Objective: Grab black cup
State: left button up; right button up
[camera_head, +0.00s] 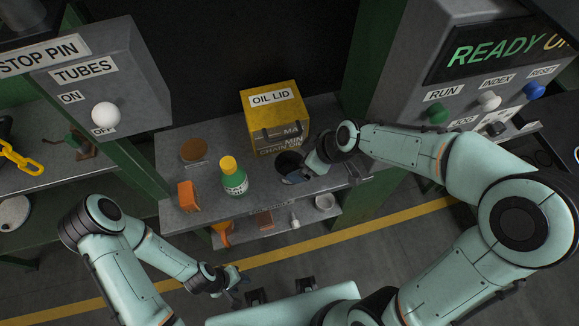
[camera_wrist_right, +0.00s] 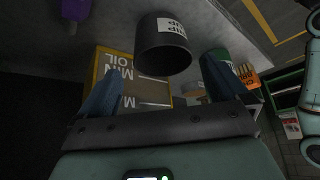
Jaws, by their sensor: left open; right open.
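The black cup (camera_head: 288,161) stands on the grey shelf in front of the yellow box, partly hidden by my right gripper. In the right wrist view the dark cup (camera_wrist_right: 165,50) with a white label shows ahead, between the two blue fingers. My right gripper (camera_head: 297,177) is open at the near side of the cup; its fingers also show in the wrist view (camera_wrist_right: 160,85). I cannot tell whether they touch the cup. My left gripper (camera_head: 238,280) is open and empty, low in front of the shelf.
The yellow OIL LID box (camera_head: 274,118) is behind the cup.

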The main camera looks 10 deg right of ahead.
aim_at(282, 169)
jog(key=x, duration=0.7)
jog(key=shift+w+a+f, duration=0.15)
jog(key=shift+w+a, duration=0.05)
jog(key=shift+a, duration=0.05)
jog(key=shift+c, duration=0.3)
jog(key=c, duration=0.7)
